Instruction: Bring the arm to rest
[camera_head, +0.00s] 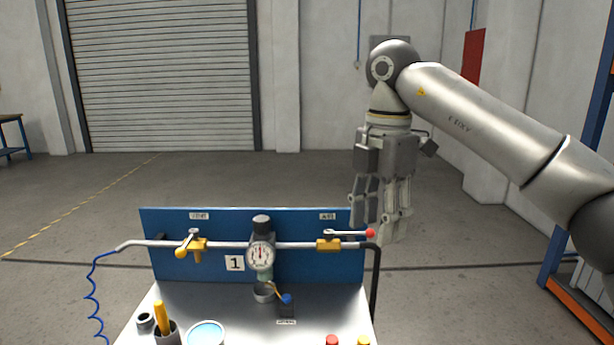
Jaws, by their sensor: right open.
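My right gripper (382,222) hangs pointing down at the right end of the blue panel (300,268). Its fingers are open and I see nothing between them. The right arm (470,112) comes in from the right and bends down at the wrist. Just below and left of the fingers is the right valve (328,244), a yellow body with a lever ending in a red knob (370,232). I cannot tell whether the fingers touch the knob; they look apart. The left valve (195,245) has a yellow handle, tilted. My left gripper is not in view.
A pressure gauge (261,254) sits mid-pipe. A blue-orange rack (580,310) stands right. The floor behind is clear.

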